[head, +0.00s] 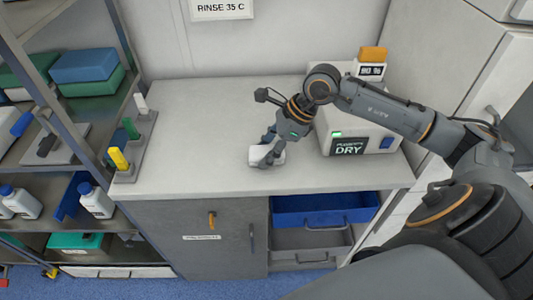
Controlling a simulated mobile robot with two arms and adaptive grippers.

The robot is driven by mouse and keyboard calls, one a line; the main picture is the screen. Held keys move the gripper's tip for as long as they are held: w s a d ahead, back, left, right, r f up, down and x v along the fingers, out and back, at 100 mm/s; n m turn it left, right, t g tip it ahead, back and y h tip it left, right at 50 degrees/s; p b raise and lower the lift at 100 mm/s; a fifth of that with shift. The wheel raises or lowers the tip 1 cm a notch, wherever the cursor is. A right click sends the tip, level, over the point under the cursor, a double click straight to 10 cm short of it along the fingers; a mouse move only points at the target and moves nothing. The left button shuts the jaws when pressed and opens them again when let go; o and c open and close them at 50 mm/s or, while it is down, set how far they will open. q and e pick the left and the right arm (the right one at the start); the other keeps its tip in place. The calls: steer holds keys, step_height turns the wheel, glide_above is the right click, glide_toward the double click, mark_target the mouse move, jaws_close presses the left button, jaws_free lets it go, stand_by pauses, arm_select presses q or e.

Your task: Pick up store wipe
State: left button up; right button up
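A small white block-like item (264,156), which may be the wipe, rests on or just above the pale countertop (200,130). My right gripper (270,150) comes down over it from above, with its fingers at the item's sides. The fingers seem to touch it, but the grip is partly hidden, and I cannot tell whether they are closed on it. My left gripper is not in view.
A white machine marked DRY (367,135) stands right of the gripper. A holder with coloured upright pieces (120,160) is at the counter's left end. Open blue (300,210) and grey (295,238) drawers jut out below. The counter's left-middle is clear.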

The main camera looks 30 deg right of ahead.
mark_target(258, 152)
steer(key=shift+c, duration=0.6)
steer(key=shift+r+b, duration=0.3)
steer(key=shift+r, duration=0.2)
steer(key=r, duration=0.1)
steer(key=r+b, duration=0.1)
steer(key=shift+s+a+r, duration=0.1)
steer(key=shift+s+r, duration=0.1)
steer(key=shift+r, duration=0.15)
steer(key=s+a+r+b, duration=0.1)
steer(key=s+a+r, duration=0.1)
steer(key=s+r, duration=0.2)
steer(key=s+a+r+b, duration=0.1)
steer(key=s+a+r, duration=0.2)
steer(key=s+r, duration=0.2)
steer(key=s, duration=0.3)
steer(key=shift+s+a+r+b, duration=0.2)
steer(key=shift+a+b, duration=0.1)
steer(key=shift+b, duration=0.05)
